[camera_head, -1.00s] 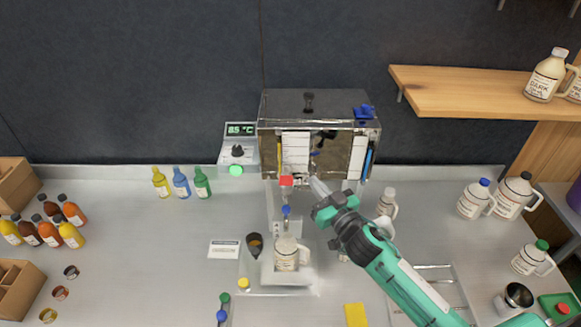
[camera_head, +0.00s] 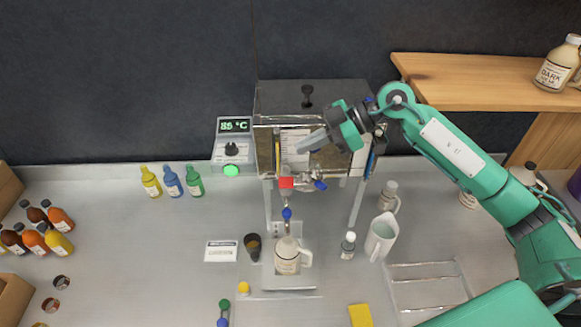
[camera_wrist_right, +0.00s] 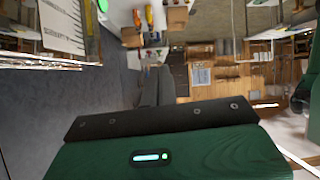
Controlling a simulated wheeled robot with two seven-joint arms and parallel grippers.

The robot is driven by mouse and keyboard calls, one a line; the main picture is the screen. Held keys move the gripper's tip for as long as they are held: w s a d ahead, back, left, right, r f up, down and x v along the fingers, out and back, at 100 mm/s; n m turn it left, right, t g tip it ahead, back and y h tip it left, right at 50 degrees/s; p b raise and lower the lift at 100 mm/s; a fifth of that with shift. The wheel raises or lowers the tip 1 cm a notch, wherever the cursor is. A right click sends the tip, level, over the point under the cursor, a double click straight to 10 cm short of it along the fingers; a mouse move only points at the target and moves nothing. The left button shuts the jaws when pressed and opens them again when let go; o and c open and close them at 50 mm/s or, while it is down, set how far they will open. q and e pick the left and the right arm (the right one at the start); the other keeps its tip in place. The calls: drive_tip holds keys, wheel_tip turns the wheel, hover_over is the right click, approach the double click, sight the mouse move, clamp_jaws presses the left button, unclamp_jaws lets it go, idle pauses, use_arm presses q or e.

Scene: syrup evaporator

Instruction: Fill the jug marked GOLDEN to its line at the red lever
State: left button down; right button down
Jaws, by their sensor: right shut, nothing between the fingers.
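The evaporator (camera_head: 360,100) stands against the back wall in the head view. Its red lever (camera_head: 286,183) sits at the lower front, with a blue handle (camera_head: 320,184) to its right. A cream labelled jug (camera_head: 287,260) stands upright on the stand below the red lever; its lettering is too small to read, so I cannot tell whether it is GOLDEN, and its fill level is hidden. My right gripper (camera_head: 303,146) is shut and empty in front of the evaporator, above the red lever and apart from it. My left gripper is out of view.
A dark cup (camera_head: 253,246) stands left of the jug. A pale open jug (camera_head: 381,236), a small bottle (camera_head: 348,245) and a wire rack (camera_head: 428,285) are to the right. Coloured bottles (camera_head: 172,182) stand left of the display (camera_head: 234,126), which reads about 85 °C.

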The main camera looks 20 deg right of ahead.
sight(281, 182)
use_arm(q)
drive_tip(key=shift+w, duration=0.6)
use_arm(e)
drive_tip(key=d+h, duration=0.1)
drive_tip(key=d+m+h, duration=0.1)
drive_tip(key=d, duration=0.1)
drive_tip(key=w+d+h, duration=0.1)
drive_tip(key=shift+d, duration=0.25)
